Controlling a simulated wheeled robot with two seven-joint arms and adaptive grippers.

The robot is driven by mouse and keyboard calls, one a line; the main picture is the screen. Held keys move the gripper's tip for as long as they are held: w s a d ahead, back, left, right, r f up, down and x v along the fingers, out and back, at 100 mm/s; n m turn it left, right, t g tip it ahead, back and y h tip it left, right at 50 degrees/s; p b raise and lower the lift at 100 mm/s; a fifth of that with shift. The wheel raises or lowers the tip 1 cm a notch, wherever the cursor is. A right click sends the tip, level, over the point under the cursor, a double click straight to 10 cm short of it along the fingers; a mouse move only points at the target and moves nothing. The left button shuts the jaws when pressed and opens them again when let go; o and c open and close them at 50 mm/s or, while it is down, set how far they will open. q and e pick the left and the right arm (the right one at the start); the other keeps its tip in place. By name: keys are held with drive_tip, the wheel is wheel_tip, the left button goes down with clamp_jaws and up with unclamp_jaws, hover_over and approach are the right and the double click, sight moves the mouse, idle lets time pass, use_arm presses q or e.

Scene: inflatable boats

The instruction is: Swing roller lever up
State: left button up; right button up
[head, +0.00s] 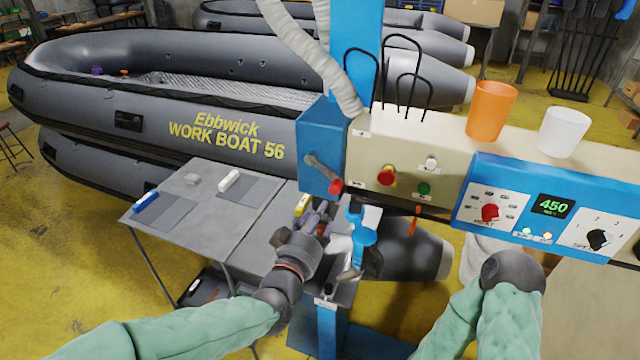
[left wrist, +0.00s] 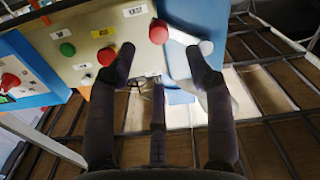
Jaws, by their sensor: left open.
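The roller lever is a grey arm (head: 322,170) on the blue housing, with a red knob (head: 336,186) at its end. In the head view it slants down to the right from its pivot. In the left wrist view the red knob (left wrist: 159,31) is at the top middle, and the arm runs right to a pale round end (left wrist: 205,47). My left gripper (head: 319,218) is below the knob, its dark fingers pointing up at the machine. In the left wrist view the gripper (left wrist: 160,52) is open and empty; the knob appears between and beyond its fingertips, apparently untouched. My right gripper's fingers are not visible.
Right of the lever, the beige panel (head: 450,150) carries red, green and white buttons. A blue control box (head: 540,205) with dials sits farther right. A blue clamp-like part (head: 361,237) stands close right of my left gripper. A grey table (head: 215,205) holds small items on the left.

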sight(334, 190)
use_arm(q)
drive_tip(key=x, duration=1)
drive_tip(key=shift+w+d+r, duration=0.2)
drive_tip(key=shift+w+r, duration=0.1)
clamp_jaws()
